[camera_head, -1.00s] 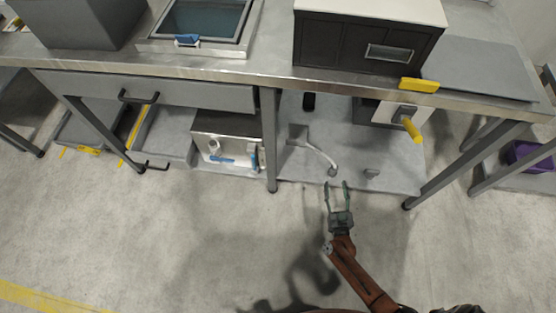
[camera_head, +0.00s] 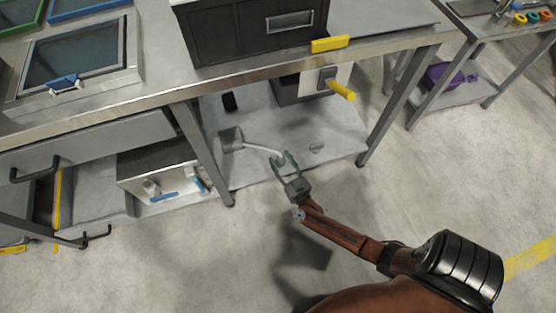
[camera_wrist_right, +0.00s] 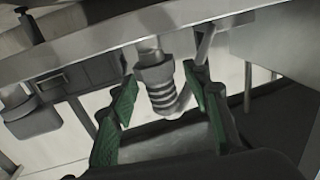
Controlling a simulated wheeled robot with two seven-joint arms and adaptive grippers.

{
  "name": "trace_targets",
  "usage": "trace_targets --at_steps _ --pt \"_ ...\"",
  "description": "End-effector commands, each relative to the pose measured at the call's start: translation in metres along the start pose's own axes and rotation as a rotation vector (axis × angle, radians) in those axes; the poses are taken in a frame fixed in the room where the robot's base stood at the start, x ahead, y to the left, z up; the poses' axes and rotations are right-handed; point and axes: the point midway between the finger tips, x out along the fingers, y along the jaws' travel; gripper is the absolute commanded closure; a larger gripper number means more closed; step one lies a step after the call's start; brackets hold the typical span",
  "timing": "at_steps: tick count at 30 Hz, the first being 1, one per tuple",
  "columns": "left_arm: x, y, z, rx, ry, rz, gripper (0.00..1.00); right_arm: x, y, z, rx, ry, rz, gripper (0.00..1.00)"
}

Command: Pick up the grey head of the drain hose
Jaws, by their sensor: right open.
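The drain hose (camera_head: 262,148) is a thin pale grey tube on the lower shelf under the bench, running right from a grey block. Its grey head (camera_wrist_right: 158,82) shows in the right wrist view as a ribbed, collared piece hanging between the fingers. My right gripper (camera_head: 284,163) is open, with its fingertips at the hose's free end in the head view. In the right wrist view the green-padded fingers stand on both sides of the head, with gaps visible. In the head view the head is small and partly hidden by the fingers. My left gripper is not in view.
Bench legs (camera_head: 203,150) stand on either side. The benchtop overhangs above, with a yellow handle (camera_head: 341,90) below it. The floor in front is open.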

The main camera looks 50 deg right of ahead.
Motion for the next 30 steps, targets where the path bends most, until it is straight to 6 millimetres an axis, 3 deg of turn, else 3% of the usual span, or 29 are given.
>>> trace_targets --at_steps 8,27,30 --pt "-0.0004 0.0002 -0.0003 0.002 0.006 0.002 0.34 0.0021 -0.0002 -0.0014 0.0 0.001 0.0 0.57" --pt "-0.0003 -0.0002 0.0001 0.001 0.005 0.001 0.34 0.0015 0.0001 -0.0006 0.0 0.0 0.0 1.0" --pt "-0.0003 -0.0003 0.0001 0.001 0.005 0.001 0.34 0.0016 0.0 -0.0009 0.0 0.001 0.0 1.0"
